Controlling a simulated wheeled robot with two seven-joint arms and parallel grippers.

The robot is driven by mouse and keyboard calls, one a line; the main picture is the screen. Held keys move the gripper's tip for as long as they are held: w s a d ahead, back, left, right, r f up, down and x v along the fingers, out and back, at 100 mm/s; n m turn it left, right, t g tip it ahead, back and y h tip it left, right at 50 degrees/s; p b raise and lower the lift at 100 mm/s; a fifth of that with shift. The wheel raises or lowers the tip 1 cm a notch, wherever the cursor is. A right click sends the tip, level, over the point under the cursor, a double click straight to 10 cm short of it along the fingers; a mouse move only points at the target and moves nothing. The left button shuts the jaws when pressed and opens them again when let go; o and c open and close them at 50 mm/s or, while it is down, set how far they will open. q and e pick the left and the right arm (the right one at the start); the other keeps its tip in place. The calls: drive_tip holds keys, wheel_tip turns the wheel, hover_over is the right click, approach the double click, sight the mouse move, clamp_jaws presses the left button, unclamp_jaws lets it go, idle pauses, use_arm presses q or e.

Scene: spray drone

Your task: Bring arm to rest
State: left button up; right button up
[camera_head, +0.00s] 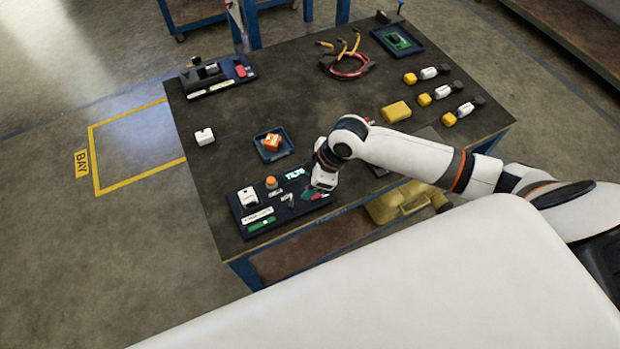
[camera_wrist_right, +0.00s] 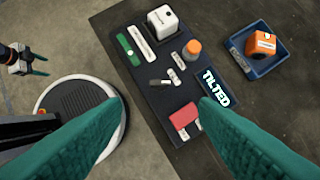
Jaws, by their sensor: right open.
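My right arm (camera_head: 410,155) reaches in from the right over the table. Its gripper (camera_head: 306,195) hangs over the right end of a dark control panel (camera_head: 240,213). In the right wrist view its two teal fingers (camera_wrist_right: 165,108) stand wide apart with nothing between them. Below lie the panel's white block, orange knob, small switches, red piece and a display (camera_wrist_right: 215,88) reading "TILTED". Another gripper with teal fingers (camera_wrist_right: 36,65), apparently my left one, shows small at the left of the wrist view, off the table. Whether it is open is unclear.
A blue tray (camera_head: 259,152) with an orange block stands behind the panel, with a white cube (camera_head: 204,136) to its left. A yellow block (camera_head: 396,111), several small bottle-like parts, cables (camera_head: 345,66) and a circuit-board tray (camera_head: 374,34) lie farther off. The table's middle is mostly clear.

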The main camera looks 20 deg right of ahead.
idle(0.4)
drive_tip(key=s+a+r+m+t, duration=0.1)
drive_tip(key=s+a+r+m, duration=0.15)
drive_tip(key=s+a, duration=0.45)
drive_tip(key=s+d+r+m+h, duration=0.2)
drive_tip(key=s+d+m+h, duration=0.2)
drive_tip(key=s+d+m, duration=0.45)
drive_tip(key=s+d+f+n+g, duration=0.1)
drive_tip(key=s+f, duration=0.1)
drive_tip(key=f, duration=1.2)
drive_tip(key=s+f, duration=0.2)
drive_tip(key=f, duration=1.2)
drive_tip(key=s+d+f+g, duration=0.1)
drive_tip(key=s+d+f, duration=0.2)
drive_tip(key=s+f, duration=1.1)
drive_tip(key=shift+s+f, duration=0.2)
drive_tip(key=shift+s, duration=0.7)
drive_tip(key=shift+d, duration=0.1)
